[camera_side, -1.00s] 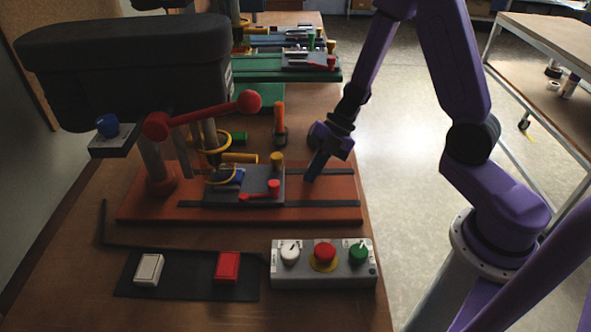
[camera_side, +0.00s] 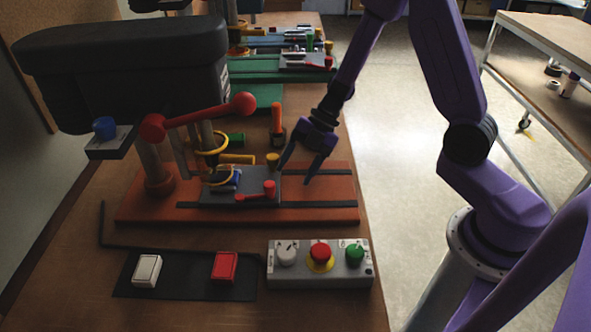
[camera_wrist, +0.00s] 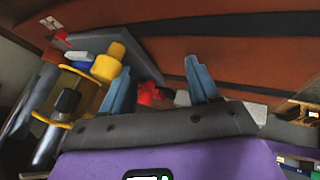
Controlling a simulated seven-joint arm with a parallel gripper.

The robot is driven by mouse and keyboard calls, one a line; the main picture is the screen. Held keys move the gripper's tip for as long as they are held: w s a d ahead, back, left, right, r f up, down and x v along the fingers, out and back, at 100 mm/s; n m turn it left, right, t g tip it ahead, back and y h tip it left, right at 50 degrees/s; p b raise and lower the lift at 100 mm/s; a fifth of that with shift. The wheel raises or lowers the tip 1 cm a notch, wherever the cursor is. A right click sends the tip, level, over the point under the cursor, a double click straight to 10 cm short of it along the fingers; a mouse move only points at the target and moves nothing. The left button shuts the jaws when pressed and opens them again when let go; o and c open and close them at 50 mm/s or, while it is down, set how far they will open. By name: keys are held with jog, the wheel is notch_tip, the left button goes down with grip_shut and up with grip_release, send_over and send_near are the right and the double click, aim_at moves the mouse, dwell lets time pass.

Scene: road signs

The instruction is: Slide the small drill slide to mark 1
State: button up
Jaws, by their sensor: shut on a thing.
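The grey slide (camera_side: 222,190) sits on the orange-red base (camera_side: 330,207) of the front drill, along dark rails. It carries a yellow knob (camera_side: 272,159), a red lever (camera_side: 254,193) and a blue part under the drill. My gripper (camera_side: 295,175) is at the slide's right end, its fingers spread, the left one close beside the yellow knob. In the wrist view my fingers (camera_wrist: 158,80) stand apart, with the yellow knob (camera_wrist: 108,62) outside the left finger. I see nothing clamped between them. Contact with the slide cannot be told. Mark 1 is not readable.
The drill's red feed lever (camera_side: 200,116) and yellow ring (camera_side: 212,144) stand left of my gripper. An orange-handled tool (camera_side: 277,118) stands behind. A button box (camera_side: 320,277) is in front. Another drill on a green base (camera_side: 290,75) is at the back. The base's right end is clear.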

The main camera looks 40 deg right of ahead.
jog(key=shift+w+a+f, duration=0.15)
jog(key=shift+w+a, duration=0.1)
jog(key=shift+a, duration=0.3)
jog(key=shift+w+a+f, duration=0.15)
jog(key=shift+w+a, duration=0.1)
jog(key=shift+a, duration=0.25)
jog(key=shift+d+r, duration=0.25)
jog(key=shift+r, duration=0.05)
jog(key=shift+w+d+r, duration=0.15)
jog(key=shift+d+r, duration=0.15)
jog(key=shift+r, duration=0.05)
grip_shut()
jog(key=s+d+f+v, duration=0.1)
jog(key=v, duration=0.7)
jog(key=w+a+r+m+t+h, duration=0.2)
jog(key=a+r+m+t+h, duration=0.25)
jog(key=r+m+t, duration=0.25)
jog(key=s+d+f+m+g+h, duration=0.1)
jog(key=s+m+g, duration=0.2)
jog(key=s, duration=1)
jog(key=s+d+f+m+g+h, duration=0.1)
jog(key=s+g, duration=0.3)
jog(key=s, duration=0.9)
jog(key=shift+d+m+g+h, duration=0.35)
jog(key=shift+d+m, duration=0.4)
jog(key=shift+m, duration=0.15)
